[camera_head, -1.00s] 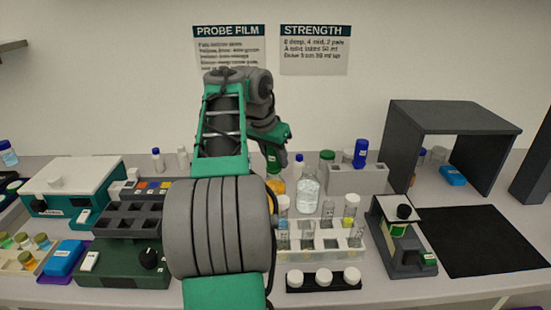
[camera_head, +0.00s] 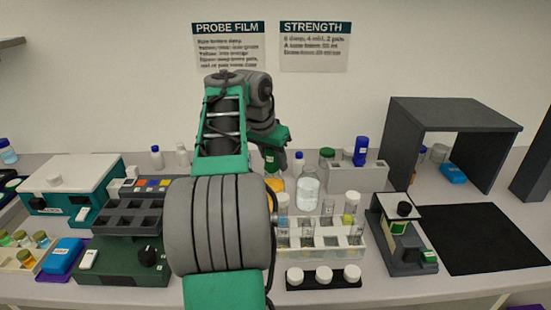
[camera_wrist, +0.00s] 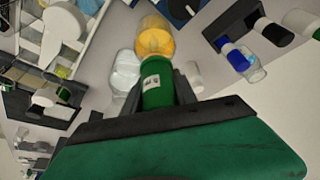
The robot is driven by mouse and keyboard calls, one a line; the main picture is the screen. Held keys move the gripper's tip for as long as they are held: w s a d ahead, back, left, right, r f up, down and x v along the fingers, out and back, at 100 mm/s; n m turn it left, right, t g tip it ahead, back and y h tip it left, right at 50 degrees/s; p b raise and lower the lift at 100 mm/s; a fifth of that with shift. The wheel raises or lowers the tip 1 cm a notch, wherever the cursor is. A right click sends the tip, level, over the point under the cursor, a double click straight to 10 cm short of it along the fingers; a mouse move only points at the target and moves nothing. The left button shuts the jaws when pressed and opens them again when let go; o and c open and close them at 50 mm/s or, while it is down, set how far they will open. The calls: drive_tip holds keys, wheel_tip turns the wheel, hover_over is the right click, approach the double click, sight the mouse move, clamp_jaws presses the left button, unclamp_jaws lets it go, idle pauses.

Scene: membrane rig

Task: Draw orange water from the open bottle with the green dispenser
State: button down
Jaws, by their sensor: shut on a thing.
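The green dispenser (camera_wrist: 157,98) has a small white label and is held between the fingers of my gripper (camera_wrist: 160,78), which is shut on it. In the head view the green dispenser (camera_head: 270,158) shows just right of my arm, above the bottle of orange water (camera_head: 275,184). In the wrist view the orange bottle (camera_wrist: 155,37) lies straight beyond the dispenser's far end. The dispenser's lower end is hidden, so I cannot tell whether it is inside the bottle's mouth. My arm covers part of the bottle and most of my gripper in the head view.
A clear bottle (camera_head: 308,189) stands close to the right of the orange one. A white tube rack (camera_head: 325,252) stands in front, and a grey holder with a blue dispenser (camera_head: 361,150) stands behind to the right. A black mat (camera_head: 480,243) at the right is clear.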

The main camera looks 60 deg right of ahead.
drive_tip(key=shift+r+p, duration=0.75)
drive_tip(key=shift+r, duration=0.3)
drive_tip(key=shift+r, duration=0.15)
wheel_tip(320, 180, up, 10)
drive_tip(key=p, duration=1)
